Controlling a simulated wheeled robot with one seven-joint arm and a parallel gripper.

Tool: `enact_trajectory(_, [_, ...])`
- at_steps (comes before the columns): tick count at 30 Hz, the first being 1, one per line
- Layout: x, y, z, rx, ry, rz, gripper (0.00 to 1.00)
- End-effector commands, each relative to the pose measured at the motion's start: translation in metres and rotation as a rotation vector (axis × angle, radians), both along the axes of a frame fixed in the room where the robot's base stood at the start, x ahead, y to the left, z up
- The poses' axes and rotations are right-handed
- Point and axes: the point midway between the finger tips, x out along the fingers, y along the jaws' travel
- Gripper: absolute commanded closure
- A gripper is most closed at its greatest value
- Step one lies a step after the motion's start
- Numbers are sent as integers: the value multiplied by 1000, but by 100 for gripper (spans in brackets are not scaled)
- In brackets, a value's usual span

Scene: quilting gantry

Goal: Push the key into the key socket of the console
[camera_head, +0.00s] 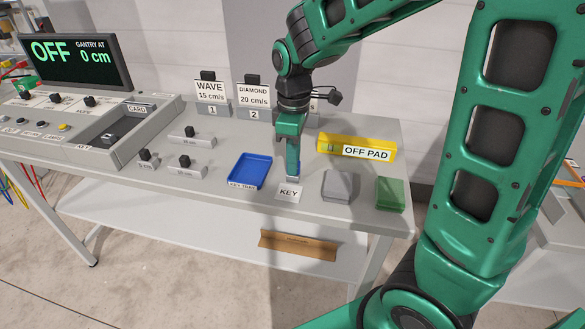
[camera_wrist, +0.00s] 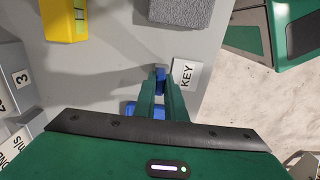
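My gripper (camera_head: 292,178) points down at the table beside the white KEY label (camera_head: 289,191). In the wrist view its two green fingers (camera_wrist: 161,92) are close together with the blue key (camera_wrist: 160,74) between them; they look shut on it. The key also shows as a sliver of blue by the fingertips in the head view. I cannot tell whether it still touches the table. The console (camera_head: 150,118) is at the left, well away from my gripper.
A blue key tray (camera_head: 249,168) lies just left of my gripper. Small black-knobbed pieces (camera_head: 185,165) stand between tray and console. The screen (camera_head: 72,60) reads OFF.

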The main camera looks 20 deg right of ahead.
Motion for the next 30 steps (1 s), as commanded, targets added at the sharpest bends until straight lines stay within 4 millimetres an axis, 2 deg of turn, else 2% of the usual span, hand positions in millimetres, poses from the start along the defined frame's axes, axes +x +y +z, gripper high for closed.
enact_trajectory(11, [1,0,3,0,-1,0,100])
enact_trajectory(30, [1,0,21,0,-2,-1,100])
